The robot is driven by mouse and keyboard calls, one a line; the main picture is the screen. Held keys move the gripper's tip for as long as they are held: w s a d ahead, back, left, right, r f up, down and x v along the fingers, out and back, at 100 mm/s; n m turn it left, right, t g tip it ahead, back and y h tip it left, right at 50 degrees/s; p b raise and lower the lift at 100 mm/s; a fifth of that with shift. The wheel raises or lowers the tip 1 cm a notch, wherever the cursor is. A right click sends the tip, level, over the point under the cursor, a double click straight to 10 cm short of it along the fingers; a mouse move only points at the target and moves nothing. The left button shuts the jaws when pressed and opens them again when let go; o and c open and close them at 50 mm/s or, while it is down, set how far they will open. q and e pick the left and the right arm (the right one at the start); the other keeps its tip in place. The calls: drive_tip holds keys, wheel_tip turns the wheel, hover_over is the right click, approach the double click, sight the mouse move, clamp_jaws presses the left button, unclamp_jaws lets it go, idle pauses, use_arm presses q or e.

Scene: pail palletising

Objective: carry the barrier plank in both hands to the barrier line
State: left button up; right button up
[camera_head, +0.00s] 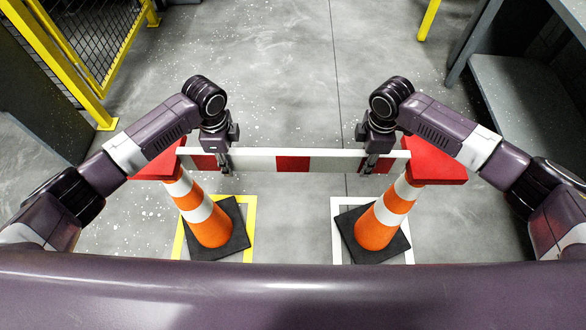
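The barrier plank (292,163), with red and white blocks, runs level from left to right in front of me. My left gripper (224,163) is over the plank's left part and appears shut on it. My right gripper (369,163) appears shut on the plank's right part. Part of each grip is hidden by the wrist above. The plank's ends meet, in the picture, the red flat tops over the left cone (206,221) and the right cone (378,226). I cannot tell whether the plank rests on them or hangs just above.
The left cone's black base stands skewed in a yellow floor square (250,228); the right one stands in a white square (337,230). A yellow mesh fence (95,40) is at the upper left. A grey bench (530,100) is at the upper right. The middle floor is clear.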

use_arm(q)
drive_tip(key=shift+o, duration=0.4)
drive_tip(key=shift+w, duration=0.1)
use_arm(e)
drive_tip(key=o, duration=0.7)
drive_tip(key=shift+s+f, duration=0.1)
drive_tip(key=shift+s, duration=0.05)
use_arm(q)
drive_tip(key=shift+r, duration=0.1)
wheel_tip(320, 180, up, 12)
drive_tip(key=shift+f, duration=0.1)
use_arm(e)
wheel_tip(320, 180, up, 12)
drive_tip(key=shift+r, duration=0.1)
